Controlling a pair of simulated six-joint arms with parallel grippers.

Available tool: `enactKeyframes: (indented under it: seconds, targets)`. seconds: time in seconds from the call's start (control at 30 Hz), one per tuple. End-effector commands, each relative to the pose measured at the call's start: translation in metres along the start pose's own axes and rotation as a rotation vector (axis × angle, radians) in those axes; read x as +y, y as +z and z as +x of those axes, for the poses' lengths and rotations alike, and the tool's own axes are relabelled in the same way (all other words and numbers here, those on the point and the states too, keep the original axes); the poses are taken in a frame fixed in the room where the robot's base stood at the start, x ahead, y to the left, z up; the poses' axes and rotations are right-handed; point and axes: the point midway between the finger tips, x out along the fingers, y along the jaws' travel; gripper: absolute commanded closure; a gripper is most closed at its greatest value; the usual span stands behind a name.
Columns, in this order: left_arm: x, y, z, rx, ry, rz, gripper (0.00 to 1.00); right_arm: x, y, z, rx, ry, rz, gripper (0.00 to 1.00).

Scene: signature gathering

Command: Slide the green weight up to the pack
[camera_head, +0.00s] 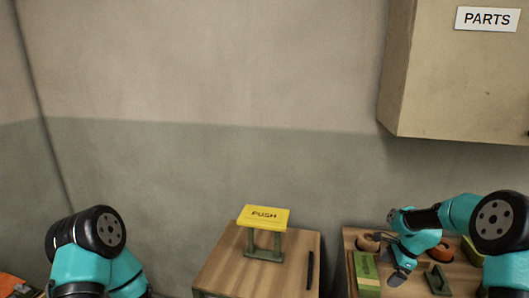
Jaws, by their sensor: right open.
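A dark green block with a raised upright part (437,281), which looks like the green weight, sits on the right wooden surface. A flat green pack with a pale label (366,266) lies at that surface's left side. My right gripper (399,277) points down between the two and is open. I cannot tell whether it touches either one. My left arm shows at the lower left, but its gripper is not in view.
Two round orange-brown things (368,242) (441,253) and another green item (471,250) stand behind my right gripper. A yellow PUSH stand (264,217) and a black bar (310,270) are on the middle wooden table (225,272). A PARTS cabinet (450,80) hangs above right.

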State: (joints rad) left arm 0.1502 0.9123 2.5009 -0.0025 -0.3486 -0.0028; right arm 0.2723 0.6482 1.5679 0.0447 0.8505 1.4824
Motion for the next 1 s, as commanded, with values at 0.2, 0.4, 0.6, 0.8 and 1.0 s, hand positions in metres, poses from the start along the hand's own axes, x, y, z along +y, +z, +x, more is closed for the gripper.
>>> enactKeyframes:
  seconds: [0.2, 0.4, 0.6, 0.8, 1.0]
  targets:
    - [0.000, 0.000, 0.000, 0.000, 0.000, 0.000, 1.00, 0.000, 0.006, 0.003, 0.000, 0.000, -0.001, 0.00]
    - [0.000, 0.000, 0.000, 0.000, 0.000, 0.000, 1.00, 0.000, 0.012, 0.005, 0.000, 0.001, -0.001, 0.00]
    - [0.000, 0.000, 0.000, 0.000, 0.000, 0.000, 1.00, 0.000, 0.018, 0.007, 0.000, 0.001, -0.001, 0.00]
    - [0.000, 0.000, 0.000, 0.000, 0.000, 0.000, 1.00, 0.000, 0.013, 0.005, 0.000, 0.000, 0.001, 0.00]
    - [0.000, 0.000, 0.000, 0.000, 0.000, 0.000, 1.00, 0.000, -0.001, 0.000, 0.000, 0.000, 0.002, 0.00]
